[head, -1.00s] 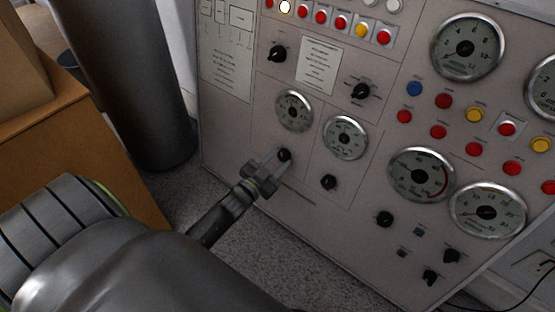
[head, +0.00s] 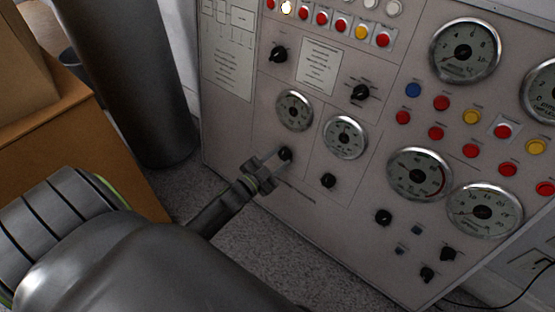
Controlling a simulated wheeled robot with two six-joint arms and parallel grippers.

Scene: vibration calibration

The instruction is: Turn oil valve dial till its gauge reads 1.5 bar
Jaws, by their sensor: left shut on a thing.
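A small black dial (head: 286,153) sits low on the grey panel, below a small round gauge (head: 294,110). My left gripper (head: 279,155) reaches in from the lower left and is shut on this black dial, its fingers on either side of it. The gauge has a white face and a dark needle; its numbers are too small to read. A second small gauge (head: 345,137) with its own black dial (head: 328,180) is to the right. I cannot read which label names the oil valve. My right gripper is not in view.
The control panel (head: 230,120) holds several coloured buttons, black knobs and larger gauges (head: 419,174) to the right. A dark cylinder (head: 140,80) stands left of the panel. A brown wooden box or cabinet (head: 60,145) is at the left. Grey floor (head: 265,245) shows below.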

